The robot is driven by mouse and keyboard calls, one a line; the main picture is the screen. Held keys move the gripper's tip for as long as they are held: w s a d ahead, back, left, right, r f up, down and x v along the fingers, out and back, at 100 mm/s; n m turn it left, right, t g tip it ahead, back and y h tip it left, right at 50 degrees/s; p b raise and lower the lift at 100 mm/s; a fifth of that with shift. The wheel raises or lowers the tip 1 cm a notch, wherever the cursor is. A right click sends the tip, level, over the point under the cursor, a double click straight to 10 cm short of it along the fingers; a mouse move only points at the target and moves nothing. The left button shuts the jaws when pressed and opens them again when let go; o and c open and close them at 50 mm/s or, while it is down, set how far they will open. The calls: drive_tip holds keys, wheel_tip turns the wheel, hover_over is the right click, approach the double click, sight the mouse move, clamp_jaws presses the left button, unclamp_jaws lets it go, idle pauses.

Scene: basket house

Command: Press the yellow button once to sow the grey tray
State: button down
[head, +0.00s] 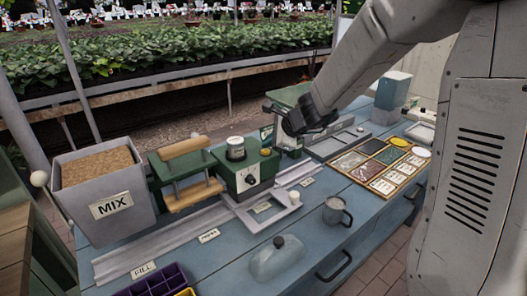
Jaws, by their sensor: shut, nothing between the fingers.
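A small yellow-orange button (265,151) sits on top of the green machine (244,178), right of a round jar-like hopper (236,148) and above the dial on its front. A grey tray (293,198) lies on the pale rail below and right of the machine; part of it is hidden by the machine. My gripper (282,118) is dark, shut and empty. In the picture it is above and right of the yellow button, apart from it. The arm above it hides part of the bench behind.
A MIX bin (105,190) and a roller stand (187,175) are left of the machine. A mug (336,211), a clear dome (277,258) and a purple tray (155,282) stand in front. A seed box (377,168) is to the right.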

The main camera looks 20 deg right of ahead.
sight(269, 152)
drive_tip(key=shift+f, duration=0.55)
idle(0.4)
drive_tip(key=shift+r, duration=1)
drive_tip(key=shift+r, duration=2.5)
